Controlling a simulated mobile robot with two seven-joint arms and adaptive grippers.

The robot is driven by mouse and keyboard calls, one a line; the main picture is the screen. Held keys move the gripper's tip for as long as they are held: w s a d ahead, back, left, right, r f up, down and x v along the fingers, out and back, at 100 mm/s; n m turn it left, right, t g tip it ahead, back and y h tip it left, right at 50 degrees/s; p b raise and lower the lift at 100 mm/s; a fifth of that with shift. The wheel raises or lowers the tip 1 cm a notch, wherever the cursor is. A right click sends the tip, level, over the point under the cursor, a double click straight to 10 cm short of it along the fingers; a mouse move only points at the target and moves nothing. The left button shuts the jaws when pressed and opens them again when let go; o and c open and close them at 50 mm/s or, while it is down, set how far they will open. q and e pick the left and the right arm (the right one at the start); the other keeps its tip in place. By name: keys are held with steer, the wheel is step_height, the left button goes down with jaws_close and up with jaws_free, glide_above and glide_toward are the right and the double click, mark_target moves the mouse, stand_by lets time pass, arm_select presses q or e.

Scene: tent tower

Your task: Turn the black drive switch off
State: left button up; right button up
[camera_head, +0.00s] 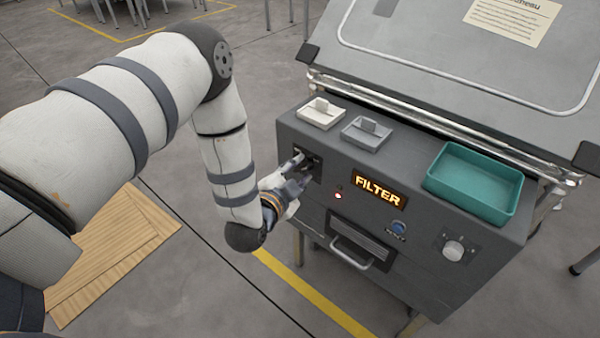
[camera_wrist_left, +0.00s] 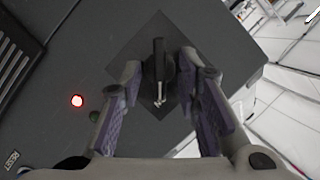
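The black drive switch (camera_wrist_left: 158,60) sits on a dark square plate (camera_wrist_left: 142,42) on the front of the grey machine. Its lever stands out between my left fingertips in the left wrist view. My left gripper (camera_wrist_left: 160,78) is open, one finger on each side of the switch, with small gaps visible and no clear grip on it. In the head view my left gripper (camera_head: 297,172) is at the left end of the machine's front panel and partly hides the switch. My right gripper is not in view.
A red light (camera_wrist_left: 77,101) glows beside the switch. The panel also has a lit FILTER sign (camera_head: 379,191), a drawer with a handle (camera_head: 352,254), a blue button (camera_head: 399,227) and a white knob (camera_head: 453,250). A teal tray (camera_head: 474,182) stands on top.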

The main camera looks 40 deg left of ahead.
arm_select(q)
steer(key=shift+w, duration=0.3)
steer(key=shift+s, duration=0.1)
jaws_close()
